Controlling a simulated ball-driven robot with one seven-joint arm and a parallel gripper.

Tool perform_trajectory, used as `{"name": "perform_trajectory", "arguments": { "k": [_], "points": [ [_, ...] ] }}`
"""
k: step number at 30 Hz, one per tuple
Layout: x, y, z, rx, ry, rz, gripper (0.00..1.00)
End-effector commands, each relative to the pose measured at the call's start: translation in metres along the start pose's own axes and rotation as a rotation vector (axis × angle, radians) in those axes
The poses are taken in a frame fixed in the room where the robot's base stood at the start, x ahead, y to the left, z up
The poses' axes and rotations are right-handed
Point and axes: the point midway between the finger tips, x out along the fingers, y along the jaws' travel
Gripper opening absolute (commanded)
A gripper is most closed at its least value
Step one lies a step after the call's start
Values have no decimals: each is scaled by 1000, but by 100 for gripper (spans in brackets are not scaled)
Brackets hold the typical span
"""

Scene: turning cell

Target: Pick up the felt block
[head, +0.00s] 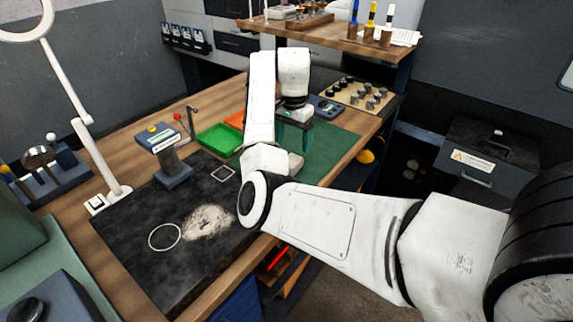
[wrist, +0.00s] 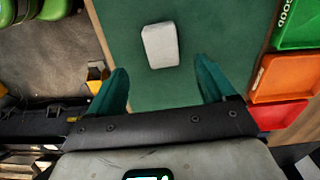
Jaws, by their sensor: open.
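A pale grey-white block, which looks like the felt block (wrist: 160,45), lies on the green mat (wrist: 115,20) in the wrist view. It sits a little beyond my gripper (wrist: 162,70), roughly centred between the teal fingers but past their tips. The fingers are spread apart with nothing between them. In the head view the block (head: 296,164) shows partly behind my arm, on the green mat. My gripper (head: 296,130) hangs over the mat there, partly hidden by my arm.
A green tray (head: 220,139) and an orange tray (head: 235,120) stand left of the mat. A board with several knobs (head: 362,94) lies at the back right. The wooden bench's edge runs along the mat's right side. A grey post device (head: 170,165) stands at left.

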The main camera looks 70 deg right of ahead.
Motion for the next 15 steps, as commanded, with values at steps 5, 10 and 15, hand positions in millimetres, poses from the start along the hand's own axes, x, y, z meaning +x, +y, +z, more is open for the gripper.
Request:
{"name": "perform_trajectory", "arguments": {
  "k": [5, 10, 15],
  "points": [
    [30, 1, 0, 0, 1, 2, 83],
    [37, 0, 0, -1, 0, 0, 83],
    [55, -1, 0, -1, -2, 2, 83]
  ]
}}
